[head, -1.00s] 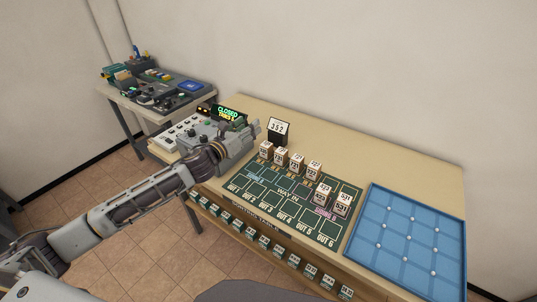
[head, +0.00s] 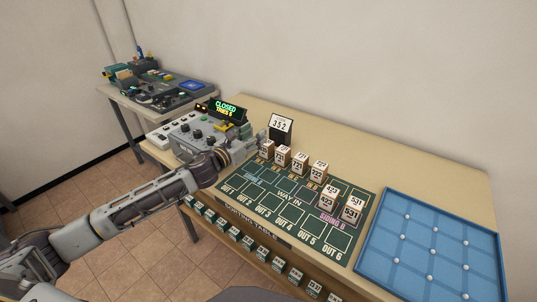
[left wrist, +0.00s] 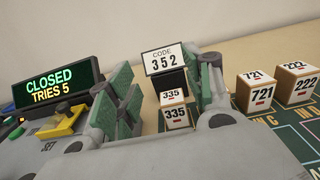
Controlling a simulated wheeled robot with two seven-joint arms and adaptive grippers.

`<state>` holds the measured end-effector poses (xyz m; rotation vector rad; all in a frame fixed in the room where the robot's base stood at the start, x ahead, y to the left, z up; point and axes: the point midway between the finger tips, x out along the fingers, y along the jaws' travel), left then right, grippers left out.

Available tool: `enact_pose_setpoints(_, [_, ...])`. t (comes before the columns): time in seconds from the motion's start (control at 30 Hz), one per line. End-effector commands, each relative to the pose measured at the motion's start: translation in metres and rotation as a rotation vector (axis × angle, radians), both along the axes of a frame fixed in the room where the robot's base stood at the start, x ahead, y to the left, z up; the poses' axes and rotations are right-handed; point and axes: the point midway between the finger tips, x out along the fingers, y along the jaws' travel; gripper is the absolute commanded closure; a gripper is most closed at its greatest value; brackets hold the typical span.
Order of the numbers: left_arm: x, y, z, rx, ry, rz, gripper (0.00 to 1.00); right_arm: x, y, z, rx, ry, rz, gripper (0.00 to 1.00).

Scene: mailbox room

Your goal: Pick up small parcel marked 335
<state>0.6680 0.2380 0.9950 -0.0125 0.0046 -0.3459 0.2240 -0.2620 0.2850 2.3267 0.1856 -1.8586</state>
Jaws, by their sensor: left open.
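The small parcel marked 335 (left wrist: 175,117) stands upright on the table, white on top with a brown body. In the left wrist view it shows between the two spread fingers of my left gripper (left wrist: 168,100), in front of the code sign. My left gripper is open and empty. In the head view my left gripper (head: 255,146) is at the left end of the parcel row, beside parcel 335 (head: 267,146), partly hiding it. I cannot tell whether a finger touches it. My right gripper is in neither view.
Parcels 721 (left wrist: 262,92) and 222 (left wrist: 297,87) stand to the right. Two parcels (head: 341,204) stand farther along the green mat. A code 352 sign (head: 281,128) stands behind. The console display (head: 225,107) reads CLOSED, TRIES 5. A blue tray (head: 397,286) lies right.

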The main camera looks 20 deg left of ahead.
Motion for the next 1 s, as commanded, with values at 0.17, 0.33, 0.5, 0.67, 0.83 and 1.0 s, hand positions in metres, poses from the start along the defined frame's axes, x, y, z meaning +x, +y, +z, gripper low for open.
enact_pose_setpoints(0.17, [0.001,0.001,-0.011,0.011,-0.006,-0.002,0.49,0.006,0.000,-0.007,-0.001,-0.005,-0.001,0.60])
enact_pose_setpoints(0.33, [0.001,0.001,-0.011,0.012,-0.007,-0.003,0.49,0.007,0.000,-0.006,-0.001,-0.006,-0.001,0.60])
enact_pose_setpoints(0.5, [0.001,0.001,-0.010,0.012,-0.007,-0.002,0.49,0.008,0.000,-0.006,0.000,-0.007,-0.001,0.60])
enact_pose_setpoints(0.67, [0.001,0.001,-0.012,0.012,-0.005,-0.002,0.49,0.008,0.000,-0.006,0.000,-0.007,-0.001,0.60])
enact_pose_setpoints(0.83, [0.000,0.001,-0.023,0.010,-0.005,-0.002,0.49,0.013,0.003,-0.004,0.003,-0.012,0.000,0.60])
enact_pose_setpoints(1.0, [0.000,0.001,-0.043,0.009,-0.003,-0.001,0.49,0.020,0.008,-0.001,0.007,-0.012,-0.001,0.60])
